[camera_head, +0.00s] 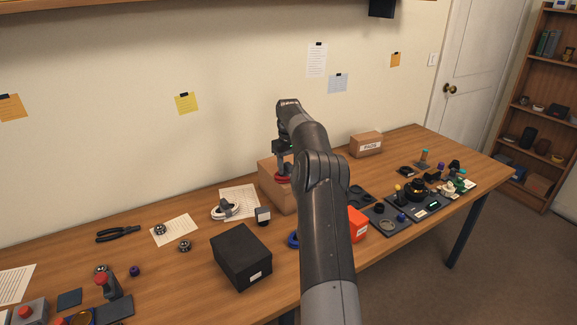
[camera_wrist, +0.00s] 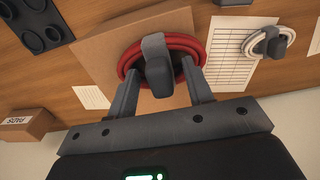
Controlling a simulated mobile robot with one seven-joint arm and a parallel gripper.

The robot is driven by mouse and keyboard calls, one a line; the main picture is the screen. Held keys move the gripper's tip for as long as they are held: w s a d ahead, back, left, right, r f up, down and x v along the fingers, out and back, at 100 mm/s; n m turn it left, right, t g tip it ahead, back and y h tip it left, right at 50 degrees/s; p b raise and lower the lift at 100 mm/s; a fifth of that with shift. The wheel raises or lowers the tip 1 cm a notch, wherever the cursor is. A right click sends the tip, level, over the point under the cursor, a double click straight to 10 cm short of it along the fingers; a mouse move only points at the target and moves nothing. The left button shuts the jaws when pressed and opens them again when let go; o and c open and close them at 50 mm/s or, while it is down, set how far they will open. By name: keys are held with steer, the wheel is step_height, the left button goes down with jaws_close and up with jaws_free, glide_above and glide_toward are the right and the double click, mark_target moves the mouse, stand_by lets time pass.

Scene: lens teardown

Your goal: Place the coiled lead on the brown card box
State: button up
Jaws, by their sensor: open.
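The brown card box (camera_head: 272,184) stands near the wall; its top also shows in the wrist view (camera_wrist: 108,38). A red coiled lead (camera_head: 283,179) rests on the box top, with a dark grey plug across its coil in the wrist view (camera_wrist: 197,46). My gripper (camera_wrist: 160,68) is open just above the box, its fingers spread on either side of the plug. I cannot tell whether the fingers touch the coil. A white coiled lead (camera_head: 221,212) with a grey plug lies on a paper sheet to the left; it also shows in the wrist view (camera_wrist: 250,46).
A black box (camera_head: 241,256) and a small dark cube (camera_head: 263,215) stand in front. A labelled brown box (camera_head: 366,144) stands at the back.

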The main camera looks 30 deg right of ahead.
mark_target(288, 164)
steer(key=shift+a+r, duration=0.1)
steer(key=shift+r, duration=3.85)
steer(key=s+a+r+t, duration=0.1)
steer(key=s+a+r, duration=0.45)
steer(key=a, duration=0.25)
steer(key=s+a+r+n+t+h, duration=0.1)
steer(key=s+a+r, duration=0.3)
steer(key=a+r, duration=0.25)
steer(key=s+a+r, duration=0.5)
steer(key=a, duration=0.3)
steer(key=s+a+f+t, duration=0.1)
steer(key=s+a, duration=0.3)
steer(key=s, duration=0.5)
steer(key=s+a+f+t, duration=0.1)
steer(key=s+a, duration=0.2)
steer(key=s, duration=0.5)
steer(key=s+a+f, duration=0.1)
steer(key=s+f, duration=0.3)
steer(key=s, duration=0.3)
steer(key=s+a+f+m+t+y, duration=0.1)
steer(key=s+a+f, duration=0.1)
steer(key=s+f, duration=0.3)
steer(key=shift+s+a+f+t, duration=0.15)
steer(key=shift+s+f+t, duration=0.15)
steer(key=shift+s, duration=0.7)
